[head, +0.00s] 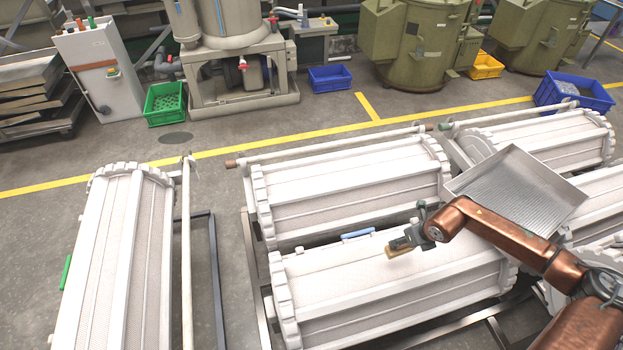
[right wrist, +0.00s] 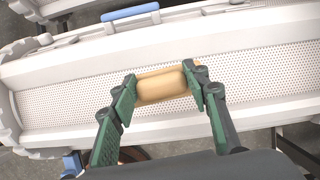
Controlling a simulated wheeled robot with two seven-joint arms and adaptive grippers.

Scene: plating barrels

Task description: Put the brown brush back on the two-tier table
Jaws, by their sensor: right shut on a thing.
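The brown brush (right wrist: 163,86) is a tan, rounded block between the green-padded fingers of my right gripper (right wrist: 160,90) in the right wrist view. The fingers are shut on its two ends. In the head view, the brush (head: 398,247) shows small at the tip of my right gripper (head: 408,240), over the near middle white barrel (head: 340,290). Whether it touches the barrel, I cannot tell. I cannot make out a two-tier table for certain. A grey metal tray-like surface (head: 520,185) shows behind my copper right arm. My left gripper is not in view.
A blue bar (head: 358,235) lies along the near barrel's far edge; it also shows in the right wrist view (right wrist: 130,12). Another barrel (head: 350,190) lies behind, one at left (head: 115,270), more at right.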

